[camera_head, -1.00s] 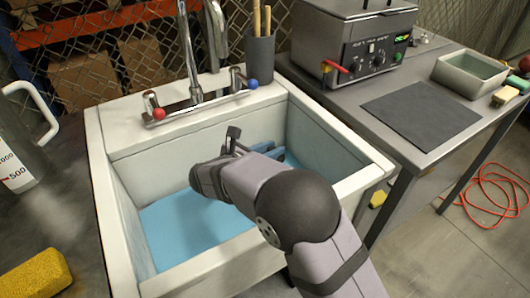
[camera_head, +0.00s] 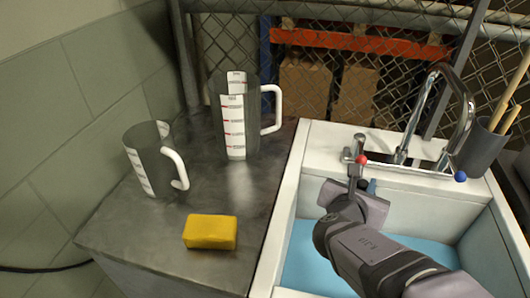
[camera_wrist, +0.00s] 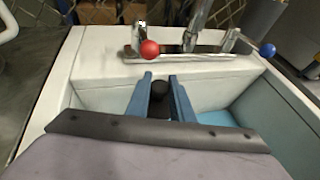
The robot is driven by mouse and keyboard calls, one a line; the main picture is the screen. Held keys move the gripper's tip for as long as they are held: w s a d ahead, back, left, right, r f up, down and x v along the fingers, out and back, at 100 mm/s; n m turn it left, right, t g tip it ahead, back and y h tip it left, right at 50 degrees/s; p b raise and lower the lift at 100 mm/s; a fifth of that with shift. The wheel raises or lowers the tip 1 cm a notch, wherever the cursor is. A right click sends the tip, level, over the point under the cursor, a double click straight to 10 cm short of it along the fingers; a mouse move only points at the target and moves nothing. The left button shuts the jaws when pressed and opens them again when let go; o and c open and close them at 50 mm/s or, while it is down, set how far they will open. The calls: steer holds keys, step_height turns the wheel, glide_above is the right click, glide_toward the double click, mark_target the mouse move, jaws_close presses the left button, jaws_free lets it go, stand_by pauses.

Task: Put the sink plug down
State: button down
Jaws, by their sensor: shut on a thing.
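My gripper (camera_wrist: 162,84) shows in the wrist view as two blue fingers shut on the sink plug (camera_wrist: 160,89), a dark, rounded thing between them. In the head view my gripper (camera_head: 366,186) is near the back left of the white sink (camera_head: 288,225), by the red-knobbed tap. I cannot make the plug out clearly there. Blue water (camera_head: 310,265) lies in the sink below my arm. The plug's lower part and any drain are hidden from view.
The tap's red knob (camera_head: 361,159) and blue knob (camera_head: 460,176) are close behind. Two measuring jugs (camera_head: 235,118) (camera_head: 150,160) and a yellow sponge (camera_head: 210,231) stand on the metal counter (camera_head: 130,225) at left. The counter between sponge and sink is clear.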

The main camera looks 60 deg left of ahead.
steer(key=s+a+r+n+g+y+p, duration=0.2)
steer(key=s+a+r, duration=0.1)
steer(key=s, duration=0.3)
steer(key=s+a+r+n+g+y+p, duration=0.1)
steer(key=s+a+r+n+y+p, duration=0.1)
steer(key=s, duration=0.3)
step_height(320, 180, up, 4)
steer(key=n+g+y+p, duration=0.2)
steer(key=n+g+p, duration=0.2)
steer(key=p, duration=0.3)
glide_above(245, 198)
steer(key=shift+f, duration=4.95)
steer(key=shift+f, duration=0.25)
steer(key=c, duration=1.6)
jaws_free()
steer(key=shift+o, duration=0.2)
steer(key=shift+r, duration=0.15)
